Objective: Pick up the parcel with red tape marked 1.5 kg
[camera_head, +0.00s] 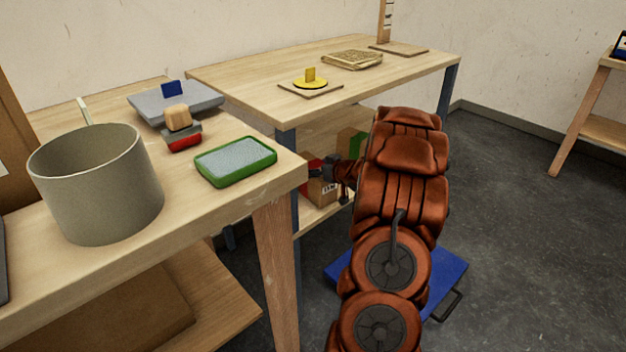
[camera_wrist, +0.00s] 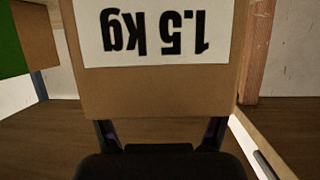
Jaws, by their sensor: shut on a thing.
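The parcel (camera_wrist: 160,90) fills the upper middle of the wrist view. It is brown cardboard with a white label reading 1.5 kg, upside down in this picture. In the head view the parcel (camera_head: 322,191) shows red tape and part of a label, on the lower shelf level of the far table. My gripper (camera_head: 338,172) is at its right side there, partly hidden by my arm. In the wrist view my gripper (camera_wrist: 160,132) is shut on the parcel, its fingers at the lower edge. I cannot tell whether the parcel touches the shelf.
A green-taped parcel (camera_head: 352,141) stands behind, and shows at the wrist view's left edge (camera_wrist: 14,45). The far table's top (camera_head: 235,82) is above my gripper, with a blue leg (camera_head: 288,150) close left. Open floor (camera_head: 510,230) lies right.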

